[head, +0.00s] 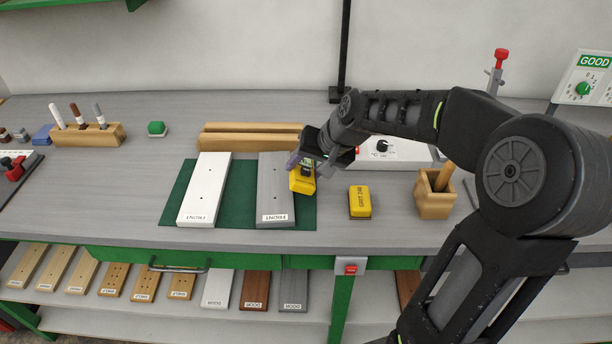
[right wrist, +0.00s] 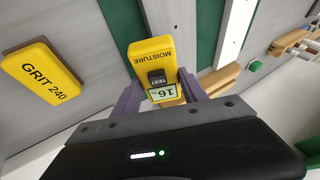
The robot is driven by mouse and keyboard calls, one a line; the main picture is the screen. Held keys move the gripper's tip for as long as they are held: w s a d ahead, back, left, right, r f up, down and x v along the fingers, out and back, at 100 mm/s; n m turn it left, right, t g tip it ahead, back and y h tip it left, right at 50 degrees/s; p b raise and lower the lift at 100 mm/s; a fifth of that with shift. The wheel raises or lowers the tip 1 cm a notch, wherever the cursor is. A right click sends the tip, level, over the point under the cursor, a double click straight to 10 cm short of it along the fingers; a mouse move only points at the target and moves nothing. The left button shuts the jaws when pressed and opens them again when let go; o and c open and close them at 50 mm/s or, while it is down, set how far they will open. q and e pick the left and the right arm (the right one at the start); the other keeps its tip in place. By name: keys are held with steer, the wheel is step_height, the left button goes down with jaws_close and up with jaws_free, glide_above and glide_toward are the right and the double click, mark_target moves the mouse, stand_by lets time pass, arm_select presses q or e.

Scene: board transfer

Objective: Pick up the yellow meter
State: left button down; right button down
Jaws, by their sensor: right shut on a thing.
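The yellow meter (head: 301,181) is at the right edge of the green mat, beside the grey board, in the head view. In the right wrist view the meter (right wrist: 155,58) shows the word MOISTURE, a dark TEST button and a small display reading 16. My right gripper (head: 303,163) is shut on the meter; its purple fingers (right wrist: 160,92) are on either side of the display end. I cannot tell whether the meter touches the table. My left gripper is not in view.
A yellow GRIT 240 block (head: 360,201) lies just right of the meter. A white board (head: 205,188) and a grey board (head: 275,188) lie on the green mat (head: 241,190). A wooden cup (head: 433,196) and a white device (head: 395,152) stand to the right.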

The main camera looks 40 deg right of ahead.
step_height(320, 180, up, 6)
steer(key=shift+r, duration=0.2)
stand_by(0.6)
